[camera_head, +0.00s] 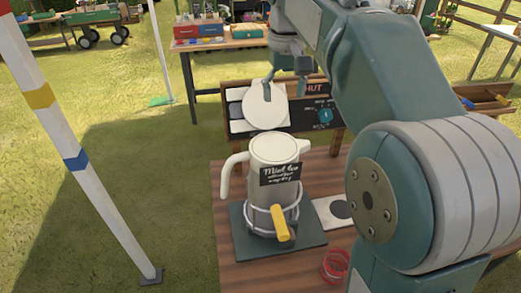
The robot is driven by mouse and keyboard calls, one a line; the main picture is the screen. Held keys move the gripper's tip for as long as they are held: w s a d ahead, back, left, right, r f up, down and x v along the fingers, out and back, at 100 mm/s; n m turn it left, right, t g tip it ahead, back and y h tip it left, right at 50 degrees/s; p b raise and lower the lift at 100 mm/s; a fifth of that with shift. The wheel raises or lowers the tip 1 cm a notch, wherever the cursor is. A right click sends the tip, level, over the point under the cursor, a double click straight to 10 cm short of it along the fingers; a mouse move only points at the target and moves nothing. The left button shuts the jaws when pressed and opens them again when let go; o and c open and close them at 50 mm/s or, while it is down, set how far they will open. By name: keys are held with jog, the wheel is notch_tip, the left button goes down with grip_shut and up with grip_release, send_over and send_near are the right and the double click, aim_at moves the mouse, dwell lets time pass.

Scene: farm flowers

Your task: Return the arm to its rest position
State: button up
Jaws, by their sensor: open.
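My gripper (285,90) is open at the top middle, its two fingers pointing down. It is in front of or above a white round disc (264,108), which shows against a dark panel (322,113) with a blue-green dial. The left finger overlaps the disc's upper edge; I cannot tell whether they touch. My arm comes in from the right and is bent over the table.
A pale jug (279,150) with a black label stands upright in a ringed holder with a yellow handle (280,222), on a dark base (255,247). The wooden table (229,268) also holds a red ring-shaped item (335,266). A striped pole (58,126) stands left. Grass is open between.

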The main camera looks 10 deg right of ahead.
jog(key=s+f+t, duration=0.2)
jog(key=s+f, duration=0.5)
jog(key=s, duration=0.3)
jog(key=s+f+t, duration=0.3)
jog(key=s+f, duration=0.4)
jog(key=s, duration=0.4)
jog(key=shift+f+m+t, duration=0.3)
dwell(0.8)
